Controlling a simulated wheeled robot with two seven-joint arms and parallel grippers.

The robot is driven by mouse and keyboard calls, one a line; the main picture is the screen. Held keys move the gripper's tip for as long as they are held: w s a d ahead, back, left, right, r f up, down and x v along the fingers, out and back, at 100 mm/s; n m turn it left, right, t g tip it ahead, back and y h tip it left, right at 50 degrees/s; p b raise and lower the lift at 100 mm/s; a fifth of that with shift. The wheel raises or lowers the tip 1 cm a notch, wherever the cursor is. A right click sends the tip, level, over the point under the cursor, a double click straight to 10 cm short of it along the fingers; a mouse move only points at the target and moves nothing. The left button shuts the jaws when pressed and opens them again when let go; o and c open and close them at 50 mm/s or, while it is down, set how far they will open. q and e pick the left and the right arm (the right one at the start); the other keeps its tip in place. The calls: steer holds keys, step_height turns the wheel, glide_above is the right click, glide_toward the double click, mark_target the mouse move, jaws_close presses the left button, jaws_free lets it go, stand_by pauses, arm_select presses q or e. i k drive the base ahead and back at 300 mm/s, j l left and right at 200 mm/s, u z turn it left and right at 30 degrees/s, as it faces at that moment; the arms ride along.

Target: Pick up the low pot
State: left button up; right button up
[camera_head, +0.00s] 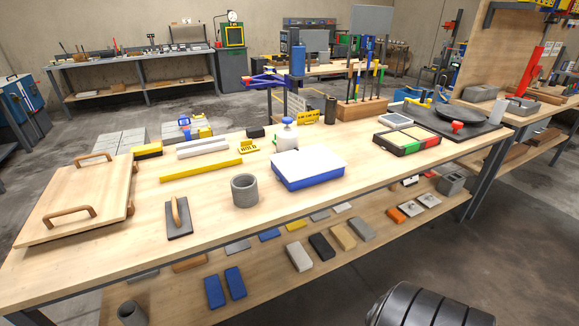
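A round grey concrete pot (245,190) stands upright on the front middle of the wooden workbench (330,200), with its open mouth up. A second grey pot (131,314) stands on the lower shelf at the bottom left, partly cut off by the picture's edge. Both are short cylinders, and I cannot tell from the view which one is called the low pot. Neither gripper is in view, and nothing is touching either pot.
A white-topped blue tray (308,166) lies right of the bench pot, with a white bottle (286,135) behind it. A trowel-like float (179,217) and a handled wooden board (82,200) lie to the left. Blocks lie on the shelf (270,262).

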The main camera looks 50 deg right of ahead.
mark_target(244, 188)
steer(key=z, duration=1.1)
steer(key=i+l, duration=0.15)
steer(key=l, duration=0.15)
steer(key=i+l+u, duration=0.1)
steer(key=l, duration=0.2)
steer(key=i+l, duration=0.2)
steer(key=i+l+u, duration=0.1)
steer(key=l, duration=0.25)
